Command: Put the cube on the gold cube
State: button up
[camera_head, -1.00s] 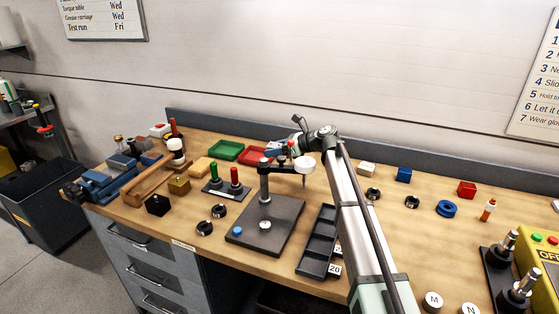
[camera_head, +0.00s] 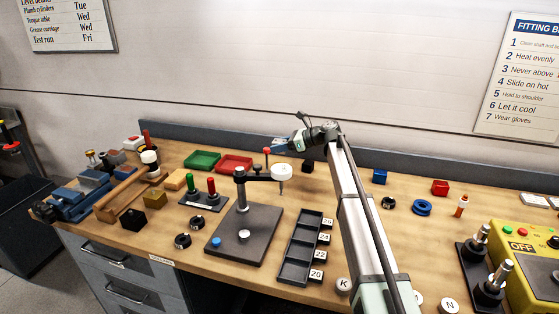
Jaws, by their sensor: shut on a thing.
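The gold cube (camera_head: 155,200) sits on the bench at the left, its top bare, behind a black cube (camera_head: 132,219). My gripper (camera_head: 278,146) is at the back middle of the bench, right of the red tray and well right of the gold cube. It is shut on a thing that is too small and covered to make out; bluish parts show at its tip. A blue cube (camera_head: 379,176) and a red cube (camera_head: 440,187) stand at the right, apart from the gripper.
A press stand (camera_head: 262,238) with a raised arm stands between my gripper and the front edge. Green tray (camera_head: 202,160), red tray (camera_head: 234,163), red and green pegs (camera_head: 204,199) and a wooden piece (camera_head: 128,194) lie around the gold cube. A dark slotted tray (camera_head: 300,247) is at front.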

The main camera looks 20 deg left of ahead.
jog(key=shift+f, duration=2.8)
jog(key=shift+f, duration=0.1)
jog(key=o, duration=1.2)
jog(key=shift+d+r, duration=0.2)
jog(key=v, duration=1.1)
jog(key=shift+d, duration=0.3)
